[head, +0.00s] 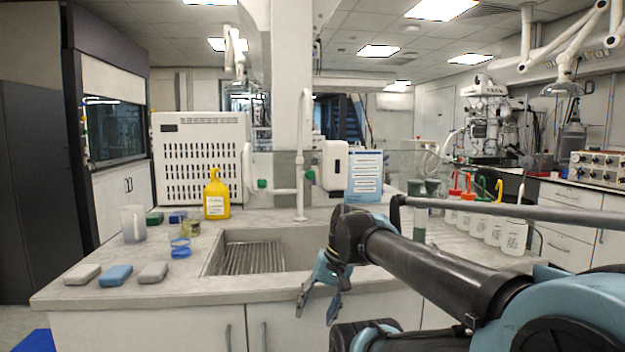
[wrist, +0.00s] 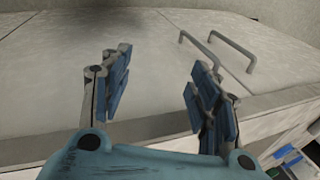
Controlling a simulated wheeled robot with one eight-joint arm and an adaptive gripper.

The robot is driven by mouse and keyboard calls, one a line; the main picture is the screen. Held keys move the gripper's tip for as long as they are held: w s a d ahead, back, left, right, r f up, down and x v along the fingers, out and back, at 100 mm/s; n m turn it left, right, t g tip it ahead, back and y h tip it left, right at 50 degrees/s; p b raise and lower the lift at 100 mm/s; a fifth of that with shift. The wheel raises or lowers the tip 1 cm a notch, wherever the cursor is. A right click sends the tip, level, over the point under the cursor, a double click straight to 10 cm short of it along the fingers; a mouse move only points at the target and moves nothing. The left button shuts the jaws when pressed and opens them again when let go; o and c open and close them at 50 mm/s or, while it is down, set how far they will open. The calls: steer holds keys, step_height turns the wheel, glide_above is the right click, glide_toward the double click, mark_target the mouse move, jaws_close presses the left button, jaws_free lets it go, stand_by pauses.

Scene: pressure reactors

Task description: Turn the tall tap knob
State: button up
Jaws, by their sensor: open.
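The tall white tap (head: 300,150) stands upright behind the sink, with its thin pipe rising in front of the pillar. Two green knobs show by it: one on its left (head: 262,183) and one close to its right side (head: 310,175). I cannot tell for sure which one belongs to the tall pipe. My gripper (head: 317,314) hangs low in front of the counter's front edge, below and in front of the tap and well apart from it. Its fingers are spread and empty, also in the wrist view (wrist: 160,78). The wrist view shows no tap or knob.
The sink (head: 215,262) lies between my gripper and the tap. A yellow bottle (head: 216,197) and several sponges are on the left. White wash bottles (head: 515,235) line the right. Cabinet handles (wrist: 232,50) show beyond my fingers.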

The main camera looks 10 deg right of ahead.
steer(key=w+a+r+m+y, duration=0.2)
steer(key=a+r, duration=0.2)
steer(key=r, duration=0.2)
steer(key=w+a+r+m+y, duration=0.2)
steer(key=a+r+y, duration=0.15)
steer(key=r, duration=0.25)
steer(key=w+r+m+t+y, duration=0.2)
steer(key=w+r+m, duration=0.4)
steer(key=w, duration=0.6)
steer(key=m+t, duration=1.1)
steer(key=m, duration=0.3)
glide_toward(312, 175)
steer(key=shift+y, duration=0.25)
steer(key=x, duration=1.1)
steer(key=shift+w+d+f, duration=0.15)
steer(key=shift+w+f, duration=0.05)
steer(key=c, duration=1.1)
